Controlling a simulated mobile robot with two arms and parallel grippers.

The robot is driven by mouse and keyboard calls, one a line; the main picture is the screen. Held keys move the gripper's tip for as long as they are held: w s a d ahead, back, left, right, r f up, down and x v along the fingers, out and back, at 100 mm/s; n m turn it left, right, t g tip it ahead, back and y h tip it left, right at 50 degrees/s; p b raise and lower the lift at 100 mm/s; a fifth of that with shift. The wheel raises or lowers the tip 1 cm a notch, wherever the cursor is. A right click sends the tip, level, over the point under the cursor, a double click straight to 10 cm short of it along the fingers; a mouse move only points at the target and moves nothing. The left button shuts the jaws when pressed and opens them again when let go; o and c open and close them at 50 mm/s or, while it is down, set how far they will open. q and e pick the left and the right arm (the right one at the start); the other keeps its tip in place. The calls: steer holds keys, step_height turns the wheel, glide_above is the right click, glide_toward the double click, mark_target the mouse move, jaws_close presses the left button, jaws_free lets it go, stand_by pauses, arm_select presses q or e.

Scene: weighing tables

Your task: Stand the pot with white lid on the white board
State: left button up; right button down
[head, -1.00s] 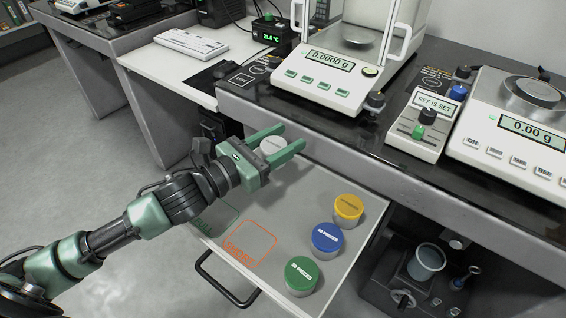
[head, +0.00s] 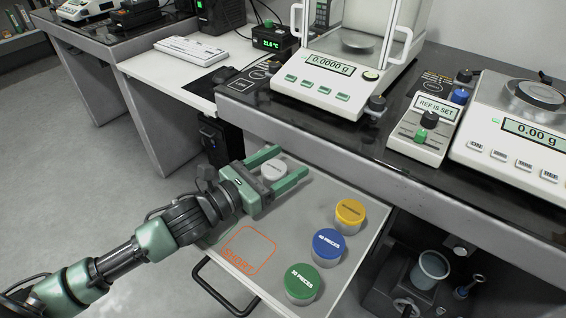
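The pot with the white lid (head: 273,170) stands upright at the back left of a pulled-out grey drawer. My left gripper (head: 291,161) is open, with one green finger on each side of this pot. The pot's lid shows between the fingers; its lower body is partly hidden by the near finger. I cannot tell whether either finger touches it. I cannot pick out a separate white board with certainty. My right gripper is not in view.
Yellow (head: 350,212), blue (head: 328,245) and green (head: 302,282) lidded pots stand along the drawer's right side. An orange outline (head: 249,250) marks bare drawer floor. Above is the bench edge (head: 330,160) with balances. A white desk (head: 190,72) with a keyboard stands at left.

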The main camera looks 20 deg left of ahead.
arm_select(q)
steer(key=shift+s+r, duration=0.1)
steer(key=shift+r, duration=0.05)
steer(key=p+v, duration=0.1)
steer(key=v, duration=1.1)
